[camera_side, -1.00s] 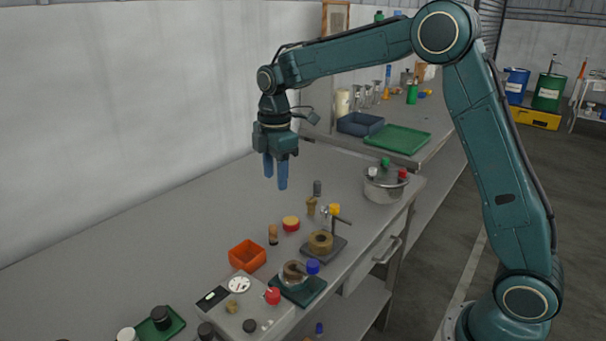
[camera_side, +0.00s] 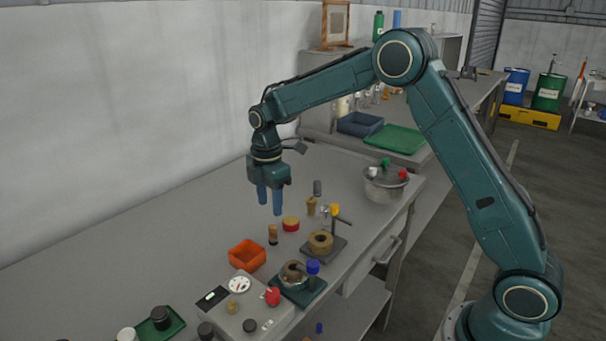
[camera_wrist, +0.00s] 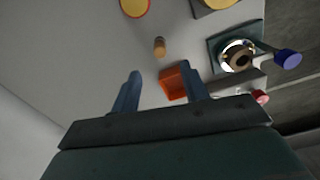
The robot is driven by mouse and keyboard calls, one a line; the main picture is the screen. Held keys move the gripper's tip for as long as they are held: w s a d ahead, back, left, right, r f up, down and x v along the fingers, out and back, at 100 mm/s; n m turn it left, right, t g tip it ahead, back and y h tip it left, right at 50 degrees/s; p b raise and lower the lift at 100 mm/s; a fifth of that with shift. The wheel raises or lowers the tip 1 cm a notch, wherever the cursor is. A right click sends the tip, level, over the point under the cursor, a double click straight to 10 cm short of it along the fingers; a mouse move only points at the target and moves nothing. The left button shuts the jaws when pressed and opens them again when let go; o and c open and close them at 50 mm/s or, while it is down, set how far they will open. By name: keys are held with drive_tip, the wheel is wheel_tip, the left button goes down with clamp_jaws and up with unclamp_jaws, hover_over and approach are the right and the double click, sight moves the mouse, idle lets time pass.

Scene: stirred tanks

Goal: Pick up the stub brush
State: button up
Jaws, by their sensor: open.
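A short upright piece with a tan wooden top and a dark lower part, which looks like the stub brush (camera_side: 272,234), stands on the grey bench beside the orange bin. In the wrist view the stub brush (camera_wrist: 159,46) shows small, just beyond the gap between the fingertips. My gripper (camera_side: 270,208) hangs above the bench, over and slightly behind the brush, with its blue fingers pointing down. In the wrist view my gripper (camera_wrist: 159,69) has its fingers apart with nothing between them at their tips. It does not touch the brush.
The orange bin (camera_side: 247,255) is close in front of the brush. A red-and-yellow round piece (camera_side: 291,223) lies behind it. The bench toward the wall is clear.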

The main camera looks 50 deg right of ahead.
sight(273, 226)
drive_tip(key=shift+f, duration=1.75)
drive_tip(key=shift+d+f, duration=0.2)
drive_tip(key=shift+f, duration=2.4)
clamp_jaws()
